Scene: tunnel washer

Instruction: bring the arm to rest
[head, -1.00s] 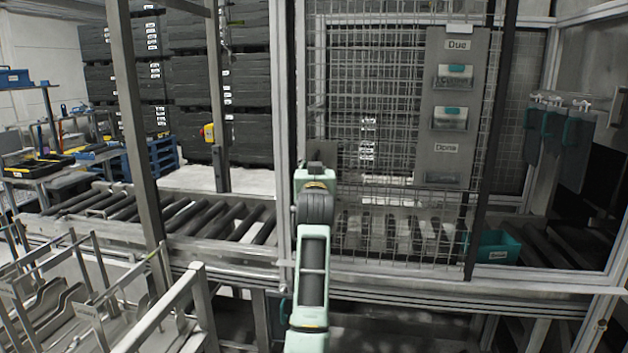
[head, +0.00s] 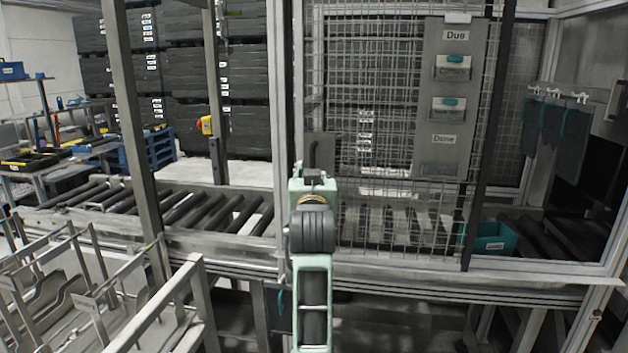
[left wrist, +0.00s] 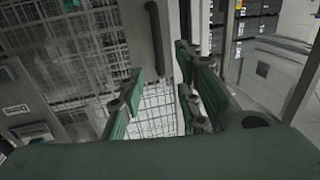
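My left arm rises through the middle of the head view, its wrist (head: 314,190) upright in front of the cage's post and mesh door (head: 385,130). Mesh shows through the gap. A dark bar handle (left wrist: 157,38) on a grey plate lies beyond the fingers; I cannot tell how far. The handle also shows just above the wrist in the head view (head: 313,153). My right gripper is in neither view.
A roller conveyor (head: 205,212) runs behind the frame. A grey board (head: 447,110) marked Due and Done hangs on the mesh. A teal bin (head: 490,240) stands at right. A metal rack (head: 100,300) fills the lower left. Grey posts (head: 138,130) stand close by.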

